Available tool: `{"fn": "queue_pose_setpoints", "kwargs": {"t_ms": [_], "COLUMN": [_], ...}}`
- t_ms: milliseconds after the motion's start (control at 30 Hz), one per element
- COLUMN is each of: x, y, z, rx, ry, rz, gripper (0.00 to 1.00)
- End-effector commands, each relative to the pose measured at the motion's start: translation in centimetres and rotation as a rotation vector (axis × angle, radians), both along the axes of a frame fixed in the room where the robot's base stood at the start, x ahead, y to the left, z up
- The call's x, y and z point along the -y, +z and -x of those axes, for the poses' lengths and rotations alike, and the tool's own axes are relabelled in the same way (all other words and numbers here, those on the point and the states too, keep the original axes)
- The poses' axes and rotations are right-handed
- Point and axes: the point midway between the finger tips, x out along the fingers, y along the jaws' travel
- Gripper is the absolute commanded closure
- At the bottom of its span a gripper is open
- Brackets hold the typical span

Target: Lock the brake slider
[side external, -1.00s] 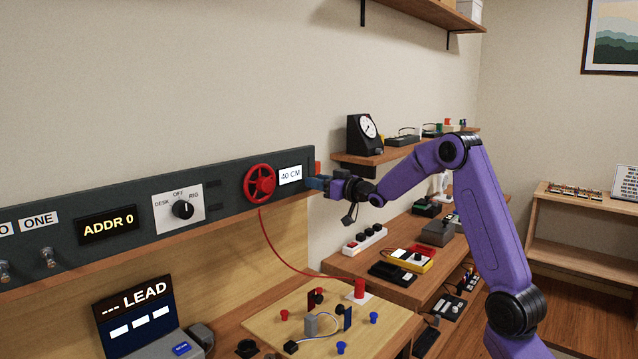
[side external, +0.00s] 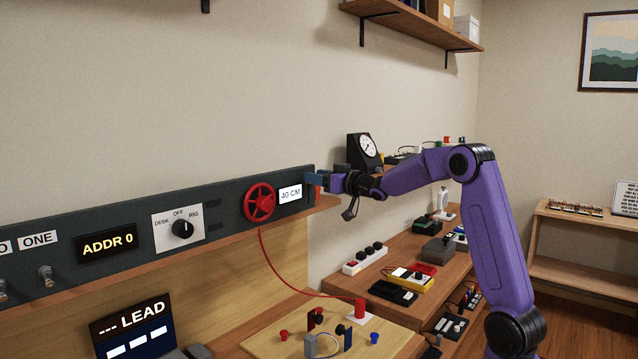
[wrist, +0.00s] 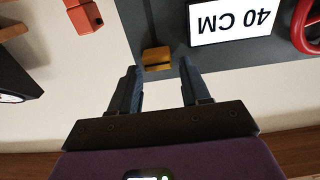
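A small yellow-orange block (wrist: 156,58) sticks out from the dark panel (wrist: 255,52) in the wrist view. It looks like the brake slider, but no label on it can be read. My gripper (wrist: 158,76) is open, with its two blue-grey fingers pointing at the block. The block shows between and just beyond the fingertips, with no clear contact. In the side external view, my gripper (side external: 318,181) is at the right end of the panel (side external: 228,203), and it hides the block there.
A red handwheel (side external: 260,202) and a "40 CM" display (side external: 291,194) sit left of my gripper on the panel. An orange-red block (wrist: 84,17) shows at upper left in the wrist view.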

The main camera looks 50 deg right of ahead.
Motion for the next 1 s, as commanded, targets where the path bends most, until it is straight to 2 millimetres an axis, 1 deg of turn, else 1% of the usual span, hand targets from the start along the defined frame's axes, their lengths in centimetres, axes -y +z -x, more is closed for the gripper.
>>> {"fn": "queue_pose_setpoints", "kwargs": {"t_ms": [333, 467, 567, 667, 867, 1000], "x": [0.0, 0.1, 0.1, 0.1, 0.1, 0.1], "y": [-0.4, -0.3, -0.3, -0.3, -0.3, -0.3], "z": [0.1, 0.8, 2.0, 3.7, 7.5, 10.4], "rx": [-0.008, -0.009, -0.008, -0.009, -0.007, -0.006], "ry": [-0.001, -0.002, -0.002, -0.003, -0.004, -0.003], "rz": [0.0, 0.0, 0.001, 0.0, 0.0, 0.001], "gripper": [0.43, 0.43, 0.43, 0.43, 0.43, 0.43]}}
